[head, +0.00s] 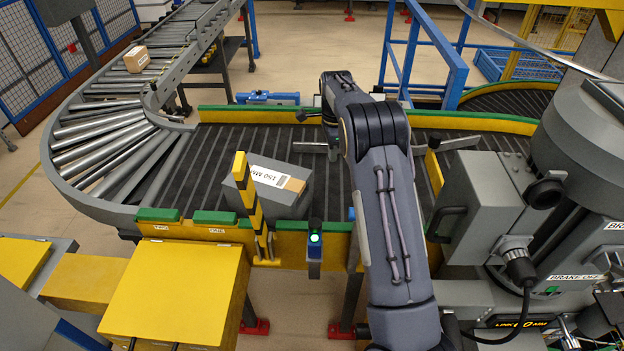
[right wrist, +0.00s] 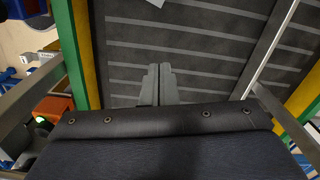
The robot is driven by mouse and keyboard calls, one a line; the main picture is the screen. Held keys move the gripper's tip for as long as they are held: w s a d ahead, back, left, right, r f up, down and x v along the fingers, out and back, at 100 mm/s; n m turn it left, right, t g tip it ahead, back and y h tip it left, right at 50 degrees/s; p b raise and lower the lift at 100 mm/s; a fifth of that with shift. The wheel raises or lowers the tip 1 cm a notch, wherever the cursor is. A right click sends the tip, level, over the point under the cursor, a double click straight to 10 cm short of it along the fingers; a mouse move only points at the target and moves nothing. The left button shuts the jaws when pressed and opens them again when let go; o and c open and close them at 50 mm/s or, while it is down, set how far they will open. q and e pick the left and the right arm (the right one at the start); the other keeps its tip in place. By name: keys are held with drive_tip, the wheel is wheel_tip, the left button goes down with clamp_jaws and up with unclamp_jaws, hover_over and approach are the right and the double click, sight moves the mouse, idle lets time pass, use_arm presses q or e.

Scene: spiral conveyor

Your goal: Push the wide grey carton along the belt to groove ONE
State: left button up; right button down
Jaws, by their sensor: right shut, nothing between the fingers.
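The wide grey carton (head: 292,206) sits on the dark slatted belt (head: 200,160) in the head view, near the front rail. It has a white label reading 150 MM and a tan patch on top. A striped post stands in front of its left part. My right gripper (head: 304,115) is beyond the carton and to its right, apart from it, partly hidden by my forearm. In the right wrist view the fingers (right wrist: 158,84) are shut and empty over the belt. My left gripper is not in view.
A yellow-black striped post (head: 249,200) and a green-lit sensor (head: 314,242) stand at the front rail. A metal bar (head: 430,146) crosses the belt at right. A small brown box (head: 136,59) rests on the rollers at upper left. The belt left of the carton is clear.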

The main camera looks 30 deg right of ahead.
drive_tip(key=f+b, duration=0.2)
drive_tip(key=f, duration=0.1)
drive_tip(key=f+b, duration=0.2)
drive_tip(key=f, duration=0.2)
drive_tip(key=f+b, duration=0.3)
drive_tip(key=shift+w+a+f, duration=0.15)
drive_tip(key=shift+w+f, duration=0.1)
drive_tip(key=a, duration=0.1)
drive_tip(key=w+a, duration=0.1)
drive_tip(key=a, duration=0.1)
drive_tip(key=shift+a+r, duration=0.15)
drive_tip(key=shift+r, duration=0.05)
drive_tip(key=shift+w+a, duration=0.1)
drive_tip(key=shift+a, duration=0.15)
